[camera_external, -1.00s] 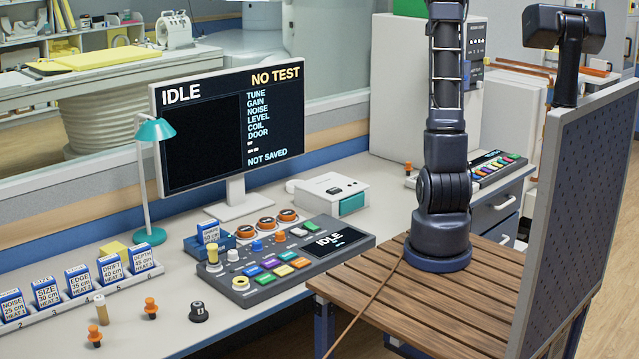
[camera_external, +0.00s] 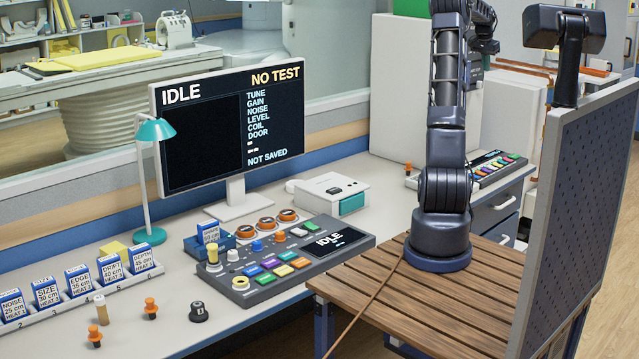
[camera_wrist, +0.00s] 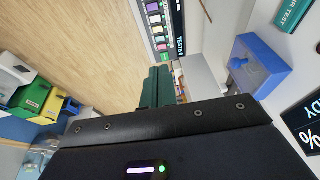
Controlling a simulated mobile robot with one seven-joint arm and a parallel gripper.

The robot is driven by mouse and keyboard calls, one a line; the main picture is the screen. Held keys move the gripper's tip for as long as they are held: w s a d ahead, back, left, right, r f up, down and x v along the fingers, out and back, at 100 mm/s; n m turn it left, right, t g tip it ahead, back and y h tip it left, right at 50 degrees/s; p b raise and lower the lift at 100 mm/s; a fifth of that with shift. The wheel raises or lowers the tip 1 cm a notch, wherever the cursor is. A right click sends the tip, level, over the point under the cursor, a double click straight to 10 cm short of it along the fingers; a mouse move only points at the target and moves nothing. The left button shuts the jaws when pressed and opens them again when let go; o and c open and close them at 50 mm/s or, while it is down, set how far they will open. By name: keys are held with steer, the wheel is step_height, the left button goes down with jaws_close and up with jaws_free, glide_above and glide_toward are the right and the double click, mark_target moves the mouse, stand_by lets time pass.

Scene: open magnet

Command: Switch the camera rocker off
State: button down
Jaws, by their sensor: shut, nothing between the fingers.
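I cannot pick out the camera rocker in either view. A panel with a row of coloured keys (camera_external: 495,165) lies on the right part of the desk; a strip of coloured keys (camera_wrist: 158,28) also shows at the top of the wrist view. My gripper (camera_wrist: 165,84) shows in the wrist view as dark green fingers beyond its black body, shut and empty. No contact with any thing can be seen. In the external view my arm reaches up and back near the white cabinet (camera_external: 400,90), and its end is not clearly visible.
A grey console (camera_external: 285,262) and a monitor (camera_external: 230,120) reading IDLE and NO TEST stand on the desk. A white box (camera_external: 330,190) sits behind the console. The wrist view shows a blue box (camera_wrist: 262,65) at right and coloured bins (camera_wrist: 32,98) at left.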

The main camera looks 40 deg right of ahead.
step_height(320, 180, down, 30)
steer(key=shift+a, duration=0.15)
steer(key=shift+w, duration=0.1)
glide_above(479, 172)
steer(key=f, duration=1.2)
steer(key=shift+a, duration=0.4)
steer(key=shift+w+f, duration=0.1)
steer(key=shift+f, duration=0.7)
